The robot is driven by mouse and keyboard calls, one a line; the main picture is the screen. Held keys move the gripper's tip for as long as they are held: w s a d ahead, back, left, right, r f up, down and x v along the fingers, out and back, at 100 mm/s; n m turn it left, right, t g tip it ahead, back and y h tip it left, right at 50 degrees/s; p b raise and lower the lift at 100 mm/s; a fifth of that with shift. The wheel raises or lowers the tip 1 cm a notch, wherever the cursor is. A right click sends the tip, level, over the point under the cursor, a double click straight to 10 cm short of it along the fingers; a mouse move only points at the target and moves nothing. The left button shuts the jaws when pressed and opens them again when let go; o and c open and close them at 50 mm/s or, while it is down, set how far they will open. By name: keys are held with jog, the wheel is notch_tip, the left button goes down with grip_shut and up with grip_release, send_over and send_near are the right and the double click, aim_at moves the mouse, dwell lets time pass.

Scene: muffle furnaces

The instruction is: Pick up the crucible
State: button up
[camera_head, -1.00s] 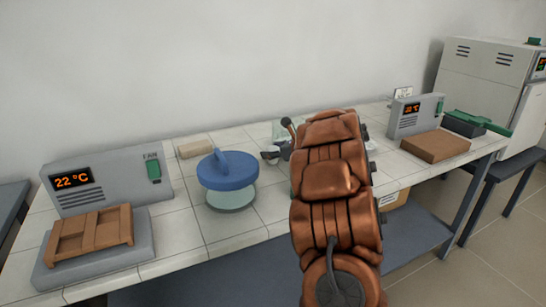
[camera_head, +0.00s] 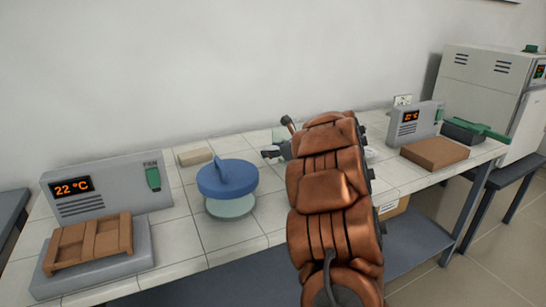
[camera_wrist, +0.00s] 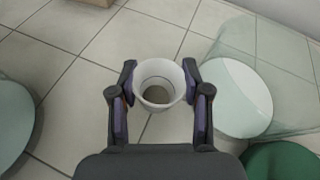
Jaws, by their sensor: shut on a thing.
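A white crucible (camera_wrist: 155,94), round and open at the top, sits between the two fingers of my gripper (camera_wrist: 159,84) in the wrist view. The fingers close on its rim from both sides, and its inside looks greyish and empty. In the head view my gripper (camera_head: 276,152) shows only partly over the tiled bench, and my arm hides the crucible there. I cannot tell whether the crucible touches the bench.
A clear glass vessel (camera_wrist: 283,62) and a green round object (camera_wrist: 280,161) stand close on the right in the wrist view. A blue-lidded container (camera_head: 228,179), a grey heater with a wooden rack (camera_head: 88,241) and a brown block (camera_head: 434,153) occupy the bench (camera_head: 190,228).

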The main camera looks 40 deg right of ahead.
jog(key=s+a, duration=0.3)
jog(key=s, duration=0.1)
jog(key=s+a+r+b, duration=0.1)
jog(key=s+a, duration=0.2)
jog(key=s, duration=0.1)
jog(key=s+a+r, duration=0.1)
jog(key=s+a, duration=0.2)
jog(key=s, duration=0.2)
jog(key=shift+s+b, duration=0.1)
jog(key=shift+b, duration=0.25)
